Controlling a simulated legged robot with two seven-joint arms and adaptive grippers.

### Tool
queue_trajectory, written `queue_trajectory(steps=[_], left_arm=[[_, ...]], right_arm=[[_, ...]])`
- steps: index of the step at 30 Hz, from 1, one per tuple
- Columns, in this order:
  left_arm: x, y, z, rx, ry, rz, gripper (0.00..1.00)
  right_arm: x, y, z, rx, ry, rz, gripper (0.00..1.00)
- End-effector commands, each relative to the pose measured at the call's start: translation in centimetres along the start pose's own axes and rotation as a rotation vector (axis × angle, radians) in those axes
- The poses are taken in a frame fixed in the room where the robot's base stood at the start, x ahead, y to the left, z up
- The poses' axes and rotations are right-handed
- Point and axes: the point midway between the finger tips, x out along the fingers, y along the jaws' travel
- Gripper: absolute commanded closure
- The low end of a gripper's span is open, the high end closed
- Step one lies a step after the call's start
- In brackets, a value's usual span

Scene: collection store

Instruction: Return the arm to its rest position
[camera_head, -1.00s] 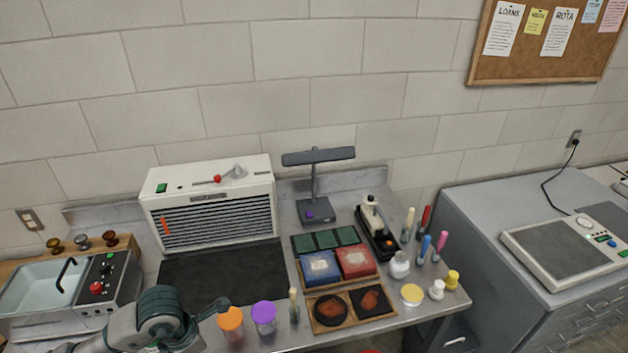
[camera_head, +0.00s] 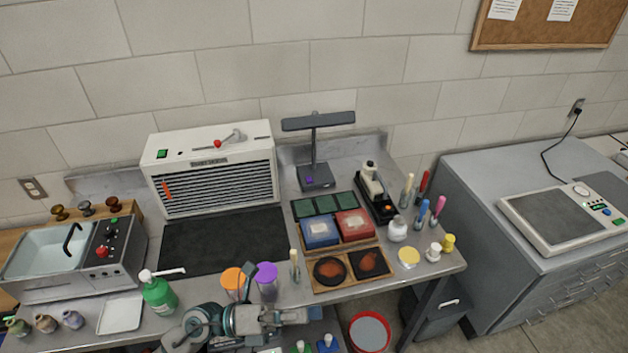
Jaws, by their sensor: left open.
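My left gripper (camera_head: 272,311) is low in the head view, in front of the bench's front edge. Its jaws are open and nothing shows between them. My left arm (camera_head: 200,324) comes in from the bottom, left of the gripper. A dark finger-like part stands up in front of the orange-lidded jar (camera_head: 232,280). The purple-lidded jar (camera_head: 266,281) stands just behind the gripper. I cannot tell whether the gripper touches either jar. My right gripper is not in view.
A green pump bottle (camera_head: 159,295) stands left of my arm. A tray with brown pieces (camera_head: 349,282) lies to the right, with small bottles beyond. A red bucket (camera_head: 369,333) stands below the bench edge. A white vented unit (camera_head: 213,165) stands at the back.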

Motion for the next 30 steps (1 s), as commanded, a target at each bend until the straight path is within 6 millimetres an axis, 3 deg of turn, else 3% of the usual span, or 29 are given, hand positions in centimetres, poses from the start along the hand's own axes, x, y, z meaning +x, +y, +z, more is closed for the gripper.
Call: queue_trajectory(steps=[3,5,6,8,11,14,15,19,24,30], left_arm=[[-2.6,-0.7,5.9,-0.25,-0.436,-0.202,0.08],[-5.5,0.7,8.6,-0.386,-0.668,-0.262,0.08],[-7.9,2.4,9.8,-0.483,-0.823,-0.287,0.08],[-11.8,5.5,10.7,-0.631,-1.052,-0.3,0.08],[-17.8,11.4,9.3,-0.86,-1.381,-0.271,0.08],[-22.7,16.9,5.2,-1.077,-1.663,-0.193,0.08],[-24.3,18.9,3.0,-1.163,-1.764,-0.15,0.08],[-27.8,23.3,-4.9,-1.408,-2.027,0.007,0.08],[-29.6,25.6,-13.9,-1.651,-2.239,0.213,0.08],[-30.0,25.8,-22.7,-1.884,-2.388,0.448,0.08]], right_arm=[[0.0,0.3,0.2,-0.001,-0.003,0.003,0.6],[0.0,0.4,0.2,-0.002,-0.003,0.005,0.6],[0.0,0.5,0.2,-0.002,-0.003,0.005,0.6],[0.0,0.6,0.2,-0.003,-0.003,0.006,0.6],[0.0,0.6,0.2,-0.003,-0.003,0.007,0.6],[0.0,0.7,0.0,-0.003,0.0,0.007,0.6],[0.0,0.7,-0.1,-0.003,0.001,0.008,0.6],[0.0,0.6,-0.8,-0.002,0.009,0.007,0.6],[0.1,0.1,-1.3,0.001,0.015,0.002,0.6],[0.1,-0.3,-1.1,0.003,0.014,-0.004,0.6]])
